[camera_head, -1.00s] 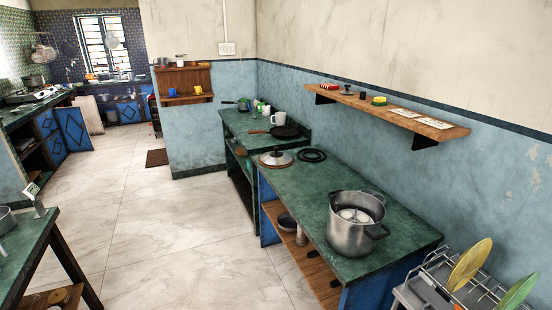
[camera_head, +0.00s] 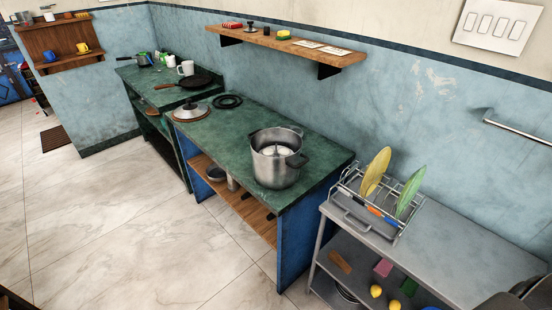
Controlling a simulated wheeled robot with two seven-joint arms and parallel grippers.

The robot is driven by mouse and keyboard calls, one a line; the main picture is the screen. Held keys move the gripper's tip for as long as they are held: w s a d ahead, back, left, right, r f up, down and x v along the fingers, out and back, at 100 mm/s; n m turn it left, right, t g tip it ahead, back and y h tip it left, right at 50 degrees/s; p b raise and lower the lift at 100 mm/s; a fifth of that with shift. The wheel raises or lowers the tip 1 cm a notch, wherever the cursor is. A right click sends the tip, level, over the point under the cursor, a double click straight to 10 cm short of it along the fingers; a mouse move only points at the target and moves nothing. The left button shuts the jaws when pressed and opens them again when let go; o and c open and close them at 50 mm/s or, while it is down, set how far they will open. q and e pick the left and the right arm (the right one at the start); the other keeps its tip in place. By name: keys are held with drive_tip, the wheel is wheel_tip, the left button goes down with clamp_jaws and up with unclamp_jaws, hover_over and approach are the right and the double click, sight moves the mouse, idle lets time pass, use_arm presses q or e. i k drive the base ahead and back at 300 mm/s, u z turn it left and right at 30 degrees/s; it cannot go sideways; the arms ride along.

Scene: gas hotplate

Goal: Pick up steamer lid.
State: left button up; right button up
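A round metal lid (camera_head: 191,111) with a dark knob lies flat on the far left end of the green counter (camera_head: 228,136). A large silver two-handled pot (camera_head: 275,160) stands open near the counter's right end, with a pale round insert visible inside it. Neither of my grippers shows in this view, so their state and distance from the lid are hidden.
A black ring burner (camera_head: 228,102) sits beside the lid. A frying pan (camera_head: 189,82) and mugs stand on the counter further back. A wooden shelf (camera_head: 290,45) juts from the wall above. A dish rack (camera_head: 372,206) stands right. The tiled floor (camera_head: 130,210) is clear.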

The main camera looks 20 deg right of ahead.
sight(191, 110)
drive_tip(key=u, duration=0.15)
drive_tip(key=k, duration=0.4)
drive_tip(key=u, duration=0.6)
drive_tip(key=k, duration=0.95)
drive_tip(key=u, duration=0.35)
drive_tip(key=i, duration=3.75)
drive_tip(key=z, duration=1.05)
drive_tip(key=i, duration=0.9)
drive_tip(key=z, duration=1.8)
drive_tip(key=i, duration=0.7)
drive_tip(key=z, duration=0.5)
